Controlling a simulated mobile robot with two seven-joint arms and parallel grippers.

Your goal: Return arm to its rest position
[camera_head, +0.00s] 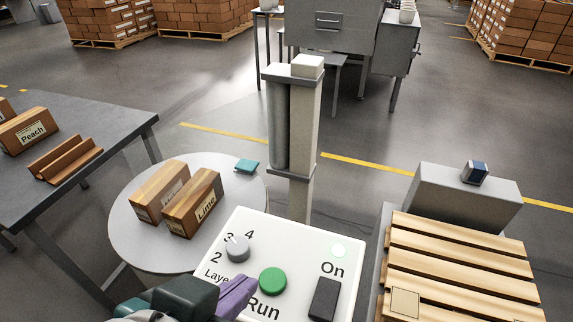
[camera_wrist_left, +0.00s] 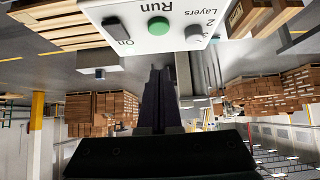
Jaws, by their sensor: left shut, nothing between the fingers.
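My left gripper (camera_head: 240,292) shows at the bottom of the head view, with purple fingers and a dark green body. It is shut and empty, over the lower left part of the white control panel (camera_head: 305,248). In the left wrist view the closed dark fingers (camera_wrist_left: 160,75) point toward the panel (camera_wrist_left: 108,18), which appears upside down there. The panel has a green Run button (camera_head: 272,281), a grey Layers knob (camera_head: 237,248), a black switch (camera_head: 325,298) and a pale green lit On lamp (camera_head: 340,250). My right gripper is not in view.
A round grey turntable (camera_head: 130,245) holds two boxes, one labelled Lime (camera_head: 195,203), and a teal piece (camera_head: 247,166). A grey post (camera_head: 303,130) stands behind the panel. A wooden pallet (camera_head: 455,262) is at right. A table (camera_head: 95,125) at left carries a Peach box (camera_head: 28,130).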

